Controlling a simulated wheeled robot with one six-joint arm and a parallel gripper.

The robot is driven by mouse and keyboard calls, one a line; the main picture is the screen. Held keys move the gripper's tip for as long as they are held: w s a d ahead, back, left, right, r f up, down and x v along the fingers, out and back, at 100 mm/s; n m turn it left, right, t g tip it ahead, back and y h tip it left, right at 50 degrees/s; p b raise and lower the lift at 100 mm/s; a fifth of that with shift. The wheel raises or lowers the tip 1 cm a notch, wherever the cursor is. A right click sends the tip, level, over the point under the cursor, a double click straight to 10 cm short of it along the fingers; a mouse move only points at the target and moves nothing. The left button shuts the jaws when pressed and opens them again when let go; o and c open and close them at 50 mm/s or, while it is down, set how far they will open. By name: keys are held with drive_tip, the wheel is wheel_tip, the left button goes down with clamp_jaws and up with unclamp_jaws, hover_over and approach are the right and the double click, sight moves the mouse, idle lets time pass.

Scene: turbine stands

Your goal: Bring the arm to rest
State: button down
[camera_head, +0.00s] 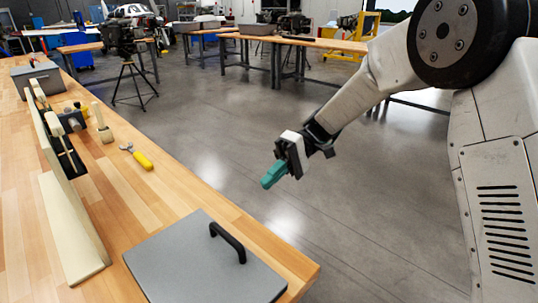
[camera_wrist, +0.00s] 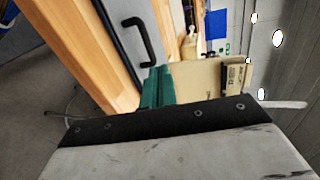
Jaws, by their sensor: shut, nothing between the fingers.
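My arm reaches in from the right of the head view, over the open floor beside the workbench. My gripper (camera_head: 268,182) has teal fingers and points down and to the left, apart from the bench. Its fingers are together and nothing is held. In the wrist view the teal fingers of my gripper (camera_wrist: 157,88) stand close together past the dark mount. Nothing touches the fingers in either view.
A wooden workbench (camera_head: 170,200) runs along the left. On it are a grey panel with a black handle (camera_head: 205,265), a yellow-handled tool (camera_head: 142,160) and an upright wooden rack (camera_head: 72,215). A tripod (camera_head: 130,75) stands behind. The floor between is clear.

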drive_tip(key=s+d+r+m+t+h, duration=0.3)
drive_tip(key=s+d+t, duration=0.3)
drive_tip(key=s+d, duration=0.6)
drive_tip(key=s+d+r+m+t+h, duration=0.3)
drive_tip(key=s+d+m+t+h, duration=0.3)
drive_tip(key=s+d, duration=0.7)
drive_tip(key=shift+d, duration=2.3)
